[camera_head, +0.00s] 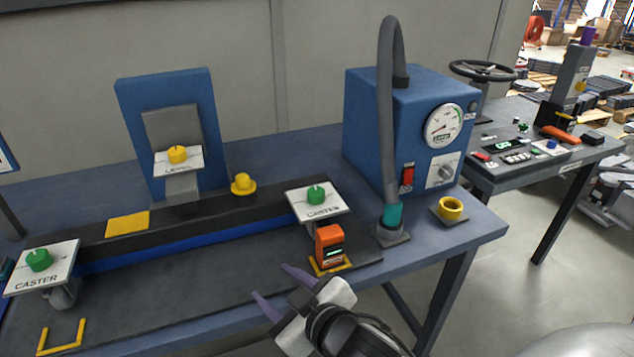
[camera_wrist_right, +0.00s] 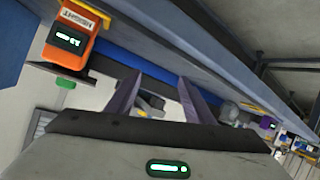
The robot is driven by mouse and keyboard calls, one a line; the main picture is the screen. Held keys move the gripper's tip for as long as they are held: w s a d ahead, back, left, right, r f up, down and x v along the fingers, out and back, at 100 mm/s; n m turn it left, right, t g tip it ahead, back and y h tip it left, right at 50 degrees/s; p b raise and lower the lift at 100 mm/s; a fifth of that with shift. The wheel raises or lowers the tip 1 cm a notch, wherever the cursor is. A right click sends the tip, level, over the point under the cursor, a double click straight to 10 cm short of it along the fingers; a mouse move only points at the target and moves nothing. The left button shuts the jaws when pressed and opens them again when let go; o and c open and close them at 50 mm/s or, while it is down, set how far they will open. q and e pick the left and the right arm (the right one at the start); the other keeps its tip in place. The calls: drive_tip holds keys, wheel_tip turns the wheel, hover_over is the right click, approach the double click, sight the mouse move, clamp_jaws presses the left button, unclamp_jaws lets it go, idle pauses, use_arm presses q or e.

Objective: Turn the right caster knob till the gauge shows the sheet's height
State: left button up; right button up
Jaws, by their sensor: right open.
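The right caster knob (camera_head: 316,195) is green and sits on a white plate marked CASTER (camera_head: 326,212), at the right end of the dark rail. An orange gauge (camera_head: 329,243) with a lit green display stands just in front of it. In the wrist view the gauge (camera_wrist_right: 72,27) appears turned over, marked HEIGHT, its digits too small to read surely; a green knob (camera_wrist_right: 65,83) shows beside it. My right gripper (camera_head: 276,288) is open and empty, in front and left of the gauge, apart from knob and gauge. A blue-edged sheet (camera_head: 5,160) is cut off at the left edge, its text unreadable.
The left caster knob (camera_head: 39,260) stands at the far left. A yellow LEVEL knob (camera_head: 177,154) is on the blue stand. A blue box (camera_head: 420,160) with a dial, a grey hose (camera_head: 388,110) and a yellow ring (camera_head: 450,208) stand right of the caster.

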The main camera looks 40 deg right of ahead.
drive_tip(key=w+a+r+n+t+y, duration=0.3)
drive_tip(key=a+r+n+y, duration=0.15)
drive_tip(key=r, duration=0.65)
drive_tip(key=w+a+r+n+t+y, duration=0.35)
drive_tip(key=a+r, duration=0.25)
drive_tip(key=r, duration=0.5)
drive_tip(key=s+a+r+n+g+y, duration=0.5)
drive_tip(key=a+n+g+y, duration=0.35)
drive_tip(key=n+y, duration=0.4)
drive_tip(key=n+g+h+p, duration=0.1)
drive_tip(key=n+g+h, duration=0.55)
drive_tip(key=h, duration=1.65)
approach(316, 190)
drive_tip(key=shift+g, duration=0.35)
drive_tip(key=x, duration=0.3)
drive_tip(key=p+x, duration=0.1)
drive_tip(key=x, duration=0.3)
drive_tip(key=shift+w, duration=0.3)
drive_tip(key=shift+w+d+f, duration=0.15)
drive_tip(key=shift+w+f, duration=0.05)
drive_tip(key=shift+f, duration=0.3)
use_arm(q)
wheel_tip(316, 190, up, 2)
drive_tip(key=shift+w+r, duration=0.1)
drive_tip(key=shift+r, duration=0.1)
